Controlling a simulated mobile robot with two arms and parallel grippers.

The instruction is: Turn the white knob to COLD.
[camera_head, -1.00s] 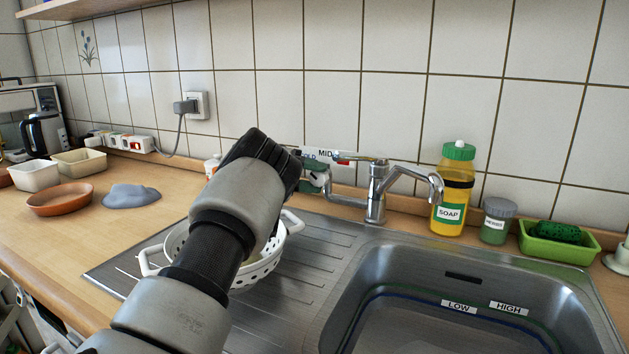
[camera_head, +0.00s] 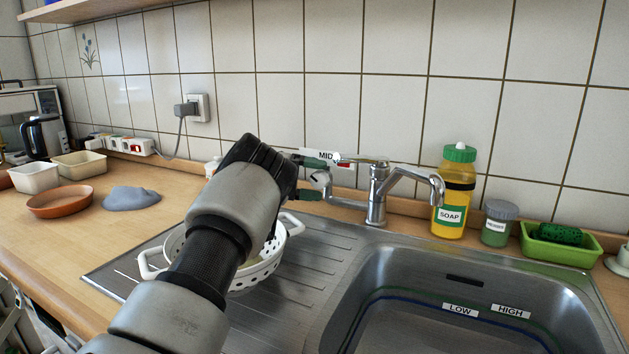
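A small white knob (camera_head: 321,179) sits beside the faucet (camera_head: 377,190), at the wall behind the sink. A MID label (camera_head: 326,156) shows above it, with a red patch to its right. No COLD label can be read, as my gripper covers that area. My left gripper (camera_head: 312,176) reaches in from the lower left. Its dark fingers look apart, one above the knob and one below and left of it. I cannot tell whether they touch the knob. The knob's pointer direction is too small to read. My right gripper is not in view.
A white colander (camera_head: 264,272) stands behind my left forearm on the drainboard. The sink basin (camera_head: 465,320) is at the right. A yellow soap bottle (camera_head: 452,215), a small jar (camera_head: 497,225) and a green sponge tray (camera_head: 557,250) line the back edge.

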